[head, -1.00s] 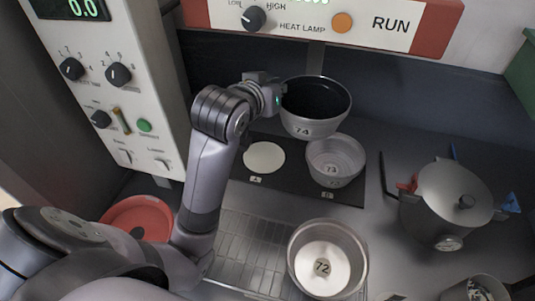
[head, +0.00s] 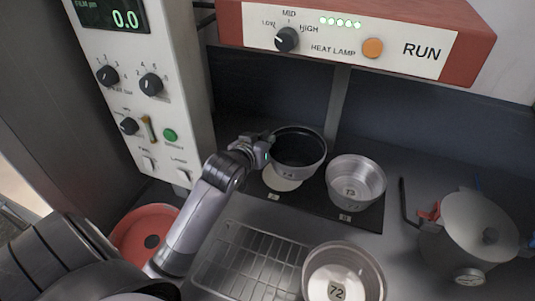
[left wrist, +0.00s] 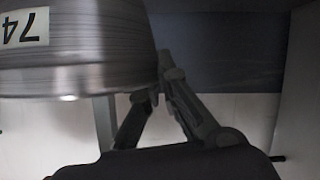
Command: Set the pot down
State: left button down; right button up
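The pot labelled 74 (head: 299,160), a metal pot with a dark inside, is upright at the back of the black mat (head: 366,220). My left gripper (head: 264,147) is shut on the left edge of its rim. In the left wrist view the fingers (left wrist: 160,88) meet the edge of the pot (left wrist: 75,70), whose label shows upside down. I cannot tell how far the pot's base is above the mat. My right gripper is not in view.
Pot 73 (head: 356,180) stands on the mat just right of pot 74. Pot 72 (head: 343,262) stands at the front beside a wire rack (head: 250,262). A lidded pot (head: 475,225) is at right. The heat lamp panel (head: 350,38) hangs above.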

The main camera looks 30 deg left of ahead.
pick_arm(q)
jog(key=shift+f, duration=2.5)
jog(key=c, duration=1.8)
grip_release()
jog(key=shift+f, duration=0.1)
jog(key=b+v, duration=0.1)
jog(key=v, duration=1.1)
